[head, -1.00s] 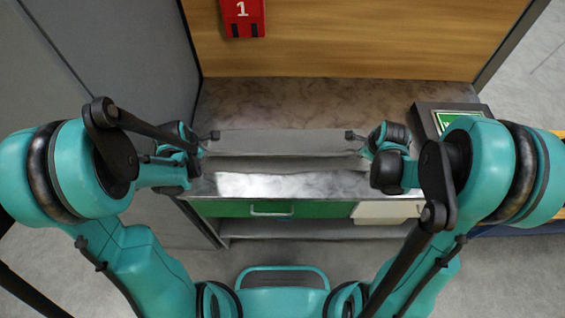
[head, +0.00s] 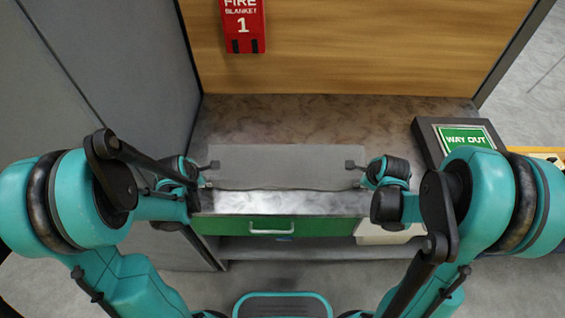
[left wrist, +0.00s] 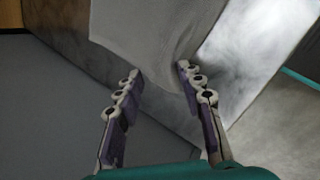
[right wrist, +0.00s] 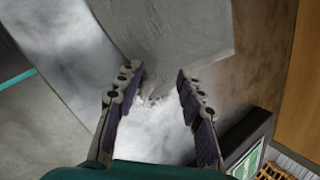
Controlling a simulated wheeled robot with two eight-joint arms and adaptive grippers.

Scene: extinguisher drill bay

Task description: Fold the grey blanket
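The grey blanket (head: 285,165) lies as a wide, low strip on the counter, its front edge near the counter's front. Whether it has layers is hard to tell. My left gripper (head: 209,175) is at its left end; in the left wrist view the fingers (left wrist: 159,72) are apart, with a blanket corner (left wrist: 150,35) by the right finger. My right gripper (head: 356,174) is at its right end; in the right wrist view the fingers (right wrist: 158,72) are apart, with a blanket corner (right wrist: 170,45) between and beyond them. Neither gripper is closed on the cloth.
The counter (head: 300,112) is clear behind the blanket. A red fire blanket case (head: 243,28) hangs on the wooden back panel. A green "way out" sign (head: 465,138) in a dark frame stands at the right. A grey partition (head: 130,80) bounds the left; a green drawer (head: 300,228) is below.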

